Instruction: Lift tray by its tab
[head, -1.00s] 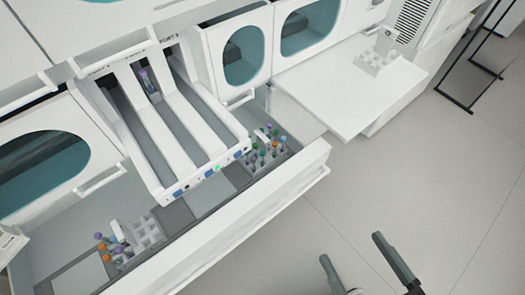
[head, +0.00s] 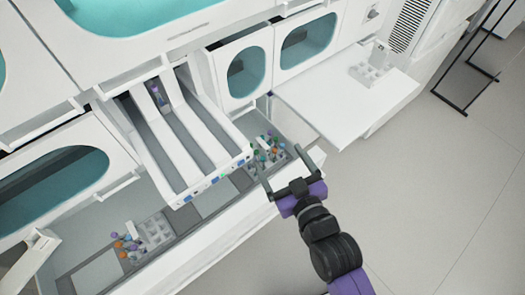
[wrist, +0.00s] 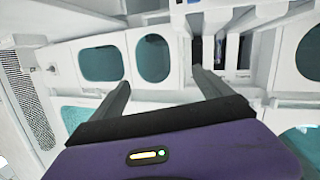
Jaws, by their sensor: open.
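A grey tube tray (head: 281,155) with several coloured-cap tubes sits at the right end of the open drawer. In the head view, my gripper (head: 278,157) is open and empty, its fingers spread just in front of or over that tray; the height gap is unclear. The fingers partly hide the tray, and its tab is hard to make out. A second tray (head: 157,232) stands at the drawer's left end, with loose-looking tubes beside it. A third, pale tray (head: 368,74) with an upright tab stands on the side shelf. The wrist view shows the open fingers (wrist: 160,77) with nothing between them.
A white track unit (head: 190,140) with long slots juts over the drawer, left of my gripper; a purple-capped tube (head: 157,92) sits in one slot. The drawer's front wall (head: 225,235) runs below. The white side shelf (head: 335,110) is mostly clear. Open floor lies right.

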